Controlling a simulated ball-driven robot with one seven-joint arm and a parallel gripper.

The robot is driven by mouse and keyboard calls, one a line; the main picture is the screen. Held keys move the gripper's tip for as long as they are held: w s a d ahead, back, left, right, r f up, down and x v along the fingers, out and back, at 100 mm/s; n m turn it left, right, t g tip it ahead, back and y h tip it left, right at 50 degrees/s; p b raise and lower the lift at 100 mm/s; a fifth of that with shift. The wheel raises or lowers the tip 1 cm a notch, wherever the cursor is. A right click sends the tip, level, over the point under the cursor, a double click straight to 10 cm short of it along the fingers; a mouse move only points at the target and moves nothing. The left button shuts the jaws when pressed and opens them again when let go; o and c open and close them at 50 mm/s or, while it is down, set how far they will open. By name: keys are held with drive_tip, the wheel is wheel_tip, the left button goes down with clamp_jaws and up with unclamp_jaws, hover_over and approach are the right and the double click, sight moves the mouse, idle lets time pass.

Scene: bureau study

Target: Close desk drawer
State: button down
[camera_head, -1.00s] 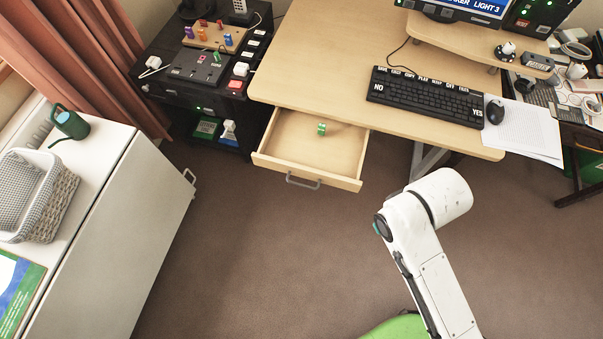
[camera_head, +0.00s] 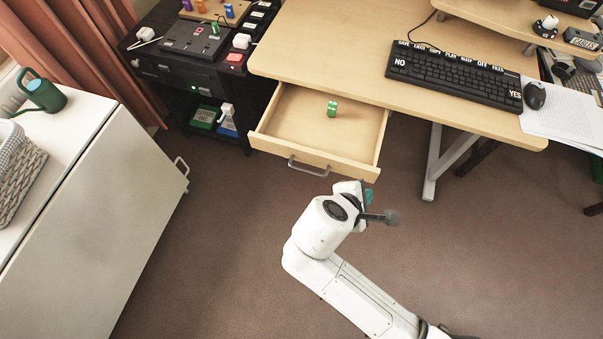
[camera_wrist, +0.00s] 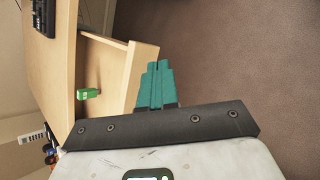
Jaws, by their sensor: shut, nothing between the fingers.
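The desk drawer (camera_head: 279,149) is pulled out from under the left part of the desk top (camera_head: 345,73). It has a grey metal handle (camera_head: 308,168) on its front. A small green object (camera_head: 332,107) stands inside the drawer, and it also shows in the wrist view (camera_wrist: 88,94). My gripper (camera_head: 370,195) is just in front of the drawer, near the right end of its front panel. In the wrist view its teal fingers (camera_wrist: 157,84) are together and empty, beside the drawer's front edge (camera_wrist: 141,62). I cannot tell whether they touch it.
A white cabinet (camera_head: 85,200) stands at the left, with a green watering can (camera_head: 42,92) on it. A black shelf unit (camera_head: 170,75) is left of the drawer. A desk leg (camera_head: 440,160) stands at the right. The brown carpet (camera_head: 220,250) before the drawer is clear.

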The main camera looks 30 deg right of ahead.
drive_tip(key=w+a+f+n+t+h+b, duration=0.3)
drive_tip(key=w+a+f+n+t+b, duration=0.15)
drive_tip(key=a+n+b, duration=0.3)
drive_tip(key=n+t+h+b, duration=0.1)
drive_tip(key=n+t+b, duration=0.35)
drive_tip(key=n, duration=0.25)
approach(305, 152)
drive_tip(key=shift+t, duration=0.4)
drive_tip(key=x, duration=0.2)
drive_tip(key=b+x, duration=0.1)
drive_tip(key=x, duration=0.1)
drive_tip(key=b+x, duration=0.1)
drive_tip(key=x, duration=0.1)
drive_tip(key=shift+w+d+f, duration=0.15)
drive_tip(key=shift+d+f, duration=0.1)
drive_tip(key=shift+d, duration=0.15)
drive_tip(key=x, duration=1.7)
drive_tip(key=shift+w+d, duration=0.25)
drive_tip(key=shift+d, duration=0.1)
drive_tip(key=shift+s+a, duration=0.1)
